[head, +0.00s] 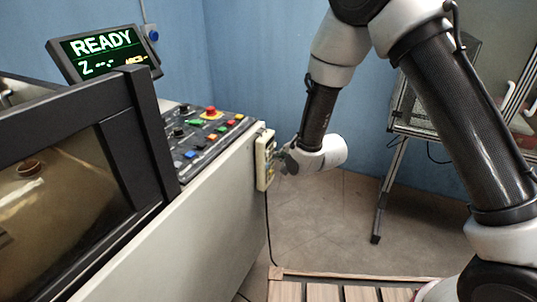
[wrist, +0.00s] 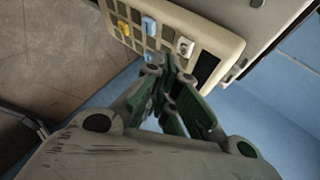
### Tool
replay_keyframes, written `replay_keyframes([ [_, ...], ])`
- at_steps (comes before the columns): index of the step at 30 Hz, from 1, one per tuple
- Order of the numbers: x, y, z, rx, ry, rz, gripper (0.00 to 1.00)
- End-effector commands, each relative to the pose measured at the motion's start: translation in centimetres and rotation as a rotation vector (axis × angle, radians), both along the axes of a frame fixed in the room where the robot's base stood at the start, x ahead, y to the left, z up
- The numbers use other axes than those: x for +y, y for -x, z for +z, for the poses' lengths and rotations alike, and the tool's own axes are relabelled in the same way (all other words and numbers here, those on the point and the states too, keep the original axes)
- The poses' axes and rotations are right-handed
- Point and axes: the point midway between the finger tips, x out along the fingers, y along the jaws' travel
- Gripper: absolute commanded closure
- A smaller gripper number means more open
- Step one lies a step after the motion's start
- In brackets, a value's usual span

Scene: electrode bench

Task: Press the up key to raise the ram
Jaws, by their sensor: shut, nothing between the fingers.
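A cream hand pendant (head: 265,160) hangs on the right end of the machine's side wall, with a cable running down to the floor. In the wrist view the pendant (wrist: 228,43) fills the upper middle, with yellow, blue and white keys on its face and a dark display strip. My gripper (head: 283,160) is at the pendant's face in the head view. In the wrist view my gripper (wrist: 170,68) is shut and empty, its green fingers together just below the keys. I cannot tell whether the tips touch a key, and no key marking is readable.
A screen (head: 103,53) reads READY with a Z line. The control panel (head: 205,140) holds several coloured buttons, one a red knob. A black-framed window (head: 75,190) is at left. A metal stand (head: 390,185) is at right, and a slatted wooden platform (head: 345,290) lies in front.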

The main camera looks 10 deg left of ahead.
Motion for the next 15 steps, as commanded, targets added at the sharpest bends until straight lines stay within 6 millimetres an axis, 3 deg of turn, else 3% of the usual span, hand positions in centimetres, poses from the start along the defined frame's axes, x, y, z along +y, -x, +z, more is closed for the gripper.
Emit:
replay_keyframes([
  [15,0.81,-0.27,0.0,0.0,0.0,0.0,1.0],
])
